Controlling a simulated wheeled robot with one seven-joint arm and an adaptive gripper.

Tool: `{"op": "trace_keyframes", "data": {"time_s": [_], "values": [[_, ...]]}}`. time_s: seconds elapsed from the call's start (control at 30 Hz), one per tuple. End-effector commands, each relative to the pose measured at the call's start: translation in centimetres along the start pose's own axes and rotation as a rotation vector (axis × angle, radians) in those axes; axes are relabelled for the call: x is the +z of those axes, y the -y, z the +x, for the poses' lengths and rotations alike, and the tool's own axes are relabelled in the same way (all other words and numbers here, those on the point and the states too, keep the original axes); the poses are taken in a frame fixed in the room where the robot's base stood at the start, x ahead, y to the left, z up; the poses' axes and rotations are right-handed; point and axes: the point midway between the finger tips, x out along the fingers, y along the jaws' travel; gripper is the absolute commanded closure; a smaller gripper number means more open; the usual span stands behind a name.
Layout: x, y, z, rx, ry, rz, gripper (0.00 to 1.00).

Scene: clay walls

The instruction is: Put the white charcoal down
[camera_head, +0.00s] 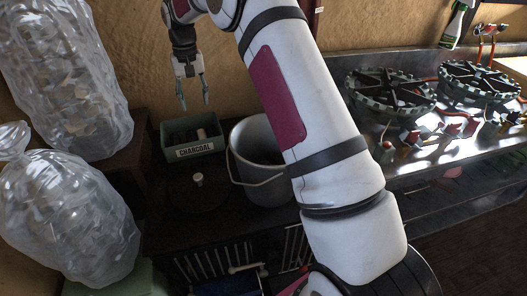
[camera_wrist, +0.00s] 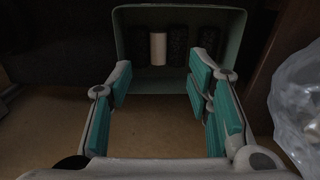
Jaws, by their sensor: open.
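The white charcoal (camera_wrist: 158,49) is a pale cylinder standing in the green box among several dark charcoal pieces (camera_wrist: 178,46). In the head view, a small pale top (camera_head: 201,134) shows between dark pieces in the box. The green box (camera_head: 196,152) carries a label reading CHARCOAL, and its wall shows in the wrist view (camera_wrist: 181,15). My gripper (camera_head: 193,103) is open and empty, pointing down above the box. In the wrist view its teal-padded fingers (camera_wrist: 158,85) are spread apart, with the white charcoal visible beyond the gap between them. The fingers appear apart from it.
A grey bucket (camera_head: 262,165) stands right of the box. A dark round lid (camera_head: 198,193) with a knob lies in front. Clear plastic bags (camera_head: 68,215) crowd the left. A metal counter with gas burners (camera_head: 390,95) is at right. The clay wall is close behind my gripper.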

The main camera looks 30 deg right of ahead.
Motion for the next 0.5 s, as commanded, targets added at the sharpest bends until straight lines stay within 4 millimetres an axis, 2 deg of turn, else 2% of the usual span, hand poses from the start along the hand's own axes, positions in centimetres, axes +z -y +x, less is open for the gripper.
{"op": "trace_keyframes", "data": {"time_s": [0.17, 0.3, 0.5], "values": [[2.6, -0.1, -3.9, 0.008, -0.017, -0.024, 0.54], [7.3, -0.7, -8.7, 0.021, -0.034, -0.058, 0.54], [15.5, -2.0, -14.0, 0.037, -0.056, -0.101, 0.54]]}}
